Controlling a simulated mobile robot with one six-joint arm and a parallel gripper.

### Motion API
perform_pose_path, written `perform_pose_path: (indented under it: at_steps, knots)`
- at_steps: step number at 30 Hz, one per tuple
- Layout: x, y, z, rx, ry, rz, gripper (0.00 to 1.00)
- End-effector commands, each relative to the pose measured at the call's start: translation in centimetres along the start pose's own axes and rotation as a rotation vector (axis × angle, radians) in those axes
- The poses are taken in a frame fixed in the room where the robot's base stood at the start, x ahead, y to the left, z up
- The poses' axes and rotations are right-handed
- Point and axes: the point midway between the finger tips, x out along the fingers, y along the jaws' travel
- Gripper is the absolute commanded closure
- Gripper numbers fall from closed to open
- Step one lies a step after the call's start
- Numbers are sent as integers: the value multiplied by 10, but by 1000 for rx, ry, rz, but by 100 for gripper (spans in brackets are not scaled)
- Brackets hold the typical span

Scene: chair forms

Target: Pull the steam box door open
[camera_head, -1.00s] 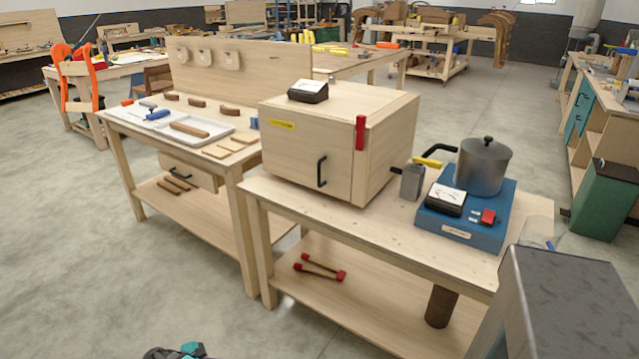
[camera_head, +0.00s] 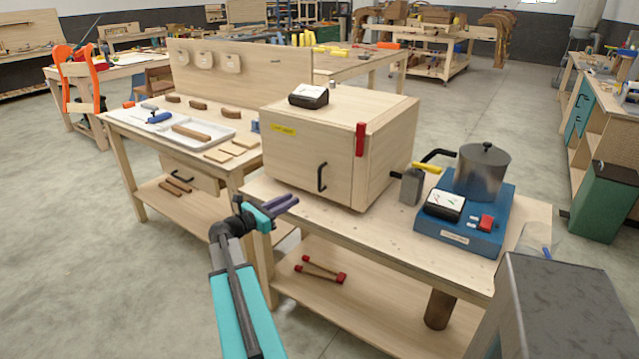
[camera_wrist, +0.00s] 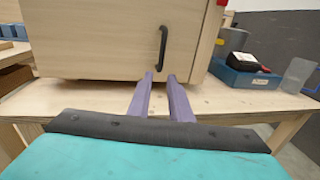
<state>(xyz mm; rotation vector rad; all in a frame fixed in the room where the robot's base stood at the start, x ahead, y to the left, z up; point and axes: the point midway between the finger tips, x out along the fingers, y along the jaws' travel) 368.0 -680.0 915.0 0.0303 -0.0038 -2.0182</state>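The steam box (camera_head: 386,142) is a pale wooden box on the bench, with a gauge on top. Its door (camera_head: 300,160) faces the front, looks shut, and carries a black vertical handle (camera_head: 321,174). A red latch (camera_head: 360,138) is at the door's upper right edge and stands upright. My gripper (camera_head: 290,203) is in front of the box, lower left of the handle and apart from it. In the wrist view, the two purple fingers of my gripper (camera_wrist: 160,78) are apart with nothing between them. The handle (camera_wrist: 163,48) shows just beyond and above the fingertips.
A blue hot plate (camera_head: 465,225) with a metal pot (camera_head: 482,170) stands right of the box. A metal can with a yellow-handled valve (camera_head: 412,186) is beside the box. A workbench with a white tray (camera_head: 225,137) is at left. The bench top before the door is bare.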

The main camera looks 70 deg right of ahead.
Motion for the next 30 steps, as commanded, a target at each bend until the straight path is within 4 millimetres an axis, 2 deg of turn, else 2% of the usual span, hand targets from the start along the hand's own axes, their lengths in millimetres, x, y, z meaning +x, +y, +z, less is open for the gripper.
perform_pose_path:
  at_steps: [3, 17, 23, 30]
  knots:
    - [6, -1, 11, -17, -21, -5, 82]
    - [10, -2, 10, -17, -20, -6, 82]
    - [26, -2, 11, -17, -20, -8, 82]
    - [59, -2, 12, -16, -19, -9, 82]
